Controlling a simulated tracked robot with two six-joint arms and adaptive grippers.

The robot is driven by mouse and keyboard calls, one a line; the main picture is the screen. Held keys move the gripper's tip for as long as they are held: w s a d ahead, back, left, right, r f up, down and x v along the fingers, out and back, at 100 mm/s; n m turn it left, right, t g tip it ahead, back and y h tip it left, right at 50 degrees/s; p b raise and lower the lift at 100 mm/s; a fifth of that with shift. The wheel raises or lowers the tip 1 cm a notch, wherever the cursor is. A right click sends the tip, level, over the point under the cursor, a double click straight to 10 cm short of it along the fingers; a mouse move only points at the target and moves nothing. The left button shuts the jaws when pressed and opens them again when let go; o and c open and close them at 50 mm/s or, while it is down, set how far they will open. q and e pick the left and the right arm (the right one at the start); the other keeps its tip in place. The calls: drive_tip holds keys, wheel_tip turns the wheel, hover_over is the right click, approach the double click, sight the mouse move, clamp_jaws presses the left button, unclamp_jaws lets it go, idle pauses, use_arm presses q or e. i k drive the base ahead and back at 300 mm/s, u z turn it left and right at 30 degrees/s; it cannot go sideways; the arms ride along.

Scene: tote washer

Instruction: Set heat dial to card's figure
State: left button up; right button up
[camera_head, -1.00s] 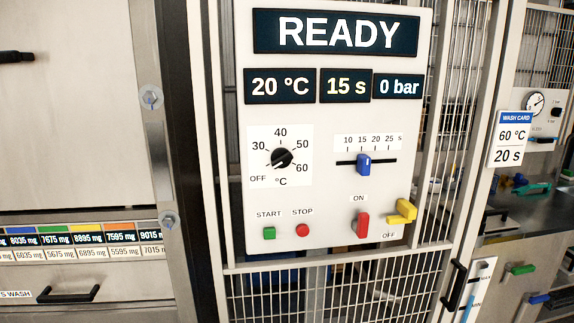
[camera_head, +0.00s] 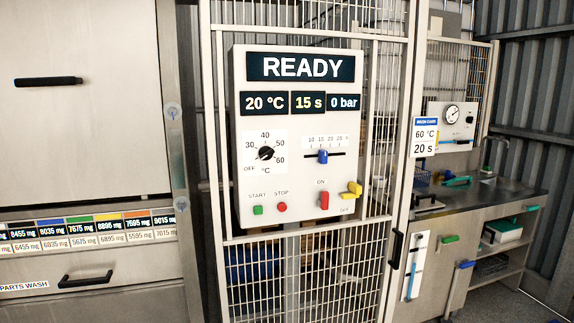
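The heat dial (camera_head: 266,153) is a black round knob on the light control panel (camera_head: 240,120). Its printed scale runs from OFF at lower left through 30, 40 and 50 to 60 at lower right. The knob is too small to read its pointer surely. The panel's temperature display (camera_head: 264,103) reads 20 °C. The wash card (camera_head: 424,137), right of the panel, reads 60 °C and 20 s. Neither of my grippers is in view.
The blue slider (camera_head: 323,157) stands near 15. Below are a green START button (camera_head: 258,210), a red STOP button (camera_head: 282,207), a red switch (camera_head: 324,200) and a yellow lever (camera_head: 354,189). Wire mesh (camera_head: 300,275) surrounds the panel. A sink bench (camera_head: 490,195) stands at right.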

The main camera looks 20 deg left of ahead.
sight(267, 153)
drive_tip(key=z, duration=0.35)
drive_tip(key=i, duration=0.2)
drive_tip(key=u, duration=1.45)
drive_tip(key=i, duration=1.3)
drive_tip(key=u, duration=0.65)
drive_tip(key=k, duration=0.85)
drive_tip(key=u, duration=0.1)
drive_tip(key=i, duration=0.9)
drive_tip(key=z, duration=0.05)
